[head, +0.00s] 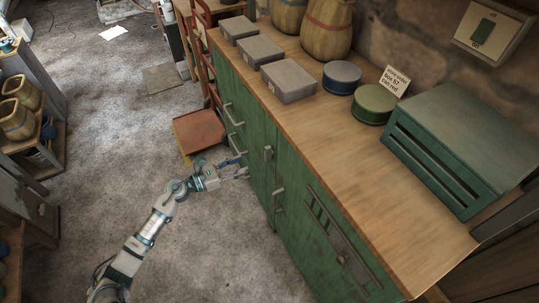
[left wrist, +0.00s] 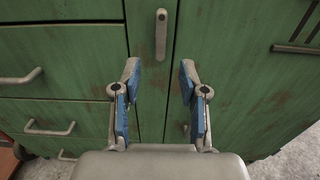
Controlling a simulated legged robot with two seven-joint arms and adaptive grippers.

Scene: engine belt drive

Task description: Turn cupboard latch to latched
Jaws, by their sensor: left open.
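The cupboard latch (left wrist: 161,35) is a small grey lever on the green cupboard front. It hangs straight down from a round pivot, near a vertical door seam, in the left wrist view. In the head view what looks like the same latch (head: 268,153) shows on the cupboard's front. My left gripper (head: 246,172) is in front of the cupboard, lower than the latch. In the left wrist view my left gripper (left wrist: 157,72) is open and empty, its blue-padded fingers apart below the latch. I cannot tell its distance from the door. My right gripper is not in view.
Drawer handles (left wrist: 50,129) stick out left of the latch. Another handle (head: 278,199) stands out on the front to the right. The wooden worktop (head: 410,230) overhangs above. Grey floor (head: 215,240) is clear in front.

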